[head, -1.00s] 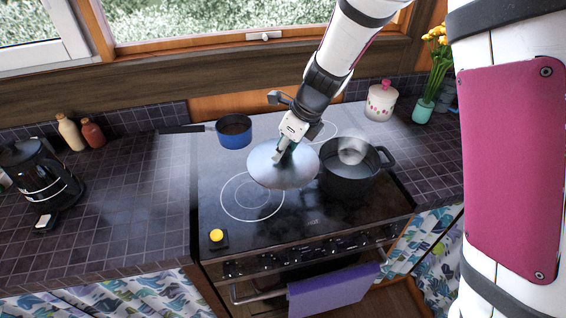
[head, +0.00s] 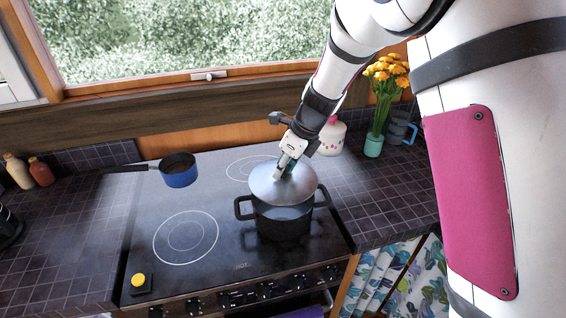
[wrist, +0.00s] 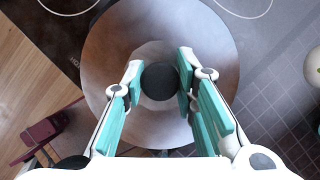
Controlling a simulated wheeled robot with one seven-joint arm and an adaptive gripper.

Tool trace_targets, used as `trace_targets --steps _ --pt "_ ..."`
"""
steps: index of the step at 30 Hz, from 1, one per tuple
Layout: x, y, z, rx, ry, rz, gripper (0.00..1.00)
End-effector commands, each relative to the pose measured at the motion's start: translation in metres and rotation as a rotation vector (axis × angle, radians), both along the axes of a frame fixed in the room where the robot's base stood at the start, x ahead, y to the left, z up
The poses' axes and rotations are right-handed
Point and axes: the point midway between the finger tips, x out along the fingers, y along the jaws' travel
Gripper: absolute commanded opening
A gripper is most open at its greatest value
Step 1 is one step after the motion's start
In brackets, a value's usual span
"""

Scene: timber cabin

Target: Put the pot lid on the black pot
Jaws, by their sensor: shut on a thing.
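The pot lid (head: 265,188) is a round silvery disc with a dark knob (wrist: 160,82). My gripper (head: 284,163) is shut on the knob, with teal fingers on both sides of it in the wrist view. The black pot (head: 284,228) stands on the stove's front right, with a handle on each side. In the head view the lid is over the pot and looks apart from it: part of the pot's inside shows below the lid's front edge. In the wrist view the lid (wrist: 108,55) hides the pot.
A blue saucepan (head: 180,178) stands at the stove's back left. A white jar (head: 332,138) and a vase of yellow flowers (head: 373,145) stand behind right. A yellow button (head: 138,280) is at the front left. The front left burner (head: 186,238) is bare.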

Motion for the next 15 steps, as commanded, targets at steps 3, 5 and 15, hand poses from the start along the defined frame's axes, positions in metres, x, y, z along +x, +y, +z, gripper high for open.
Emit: trace_targets --steps 3,5,15 --pt "0.002 0.0 -0.013 0.002 0.001 -0.001 0.0" --pt "0.002 0.0 -0.018 0.001 0.0 -0.002 0.0" --pt "0.001 0.0 -0.04 0.0 0.0 -0.001 0.0"
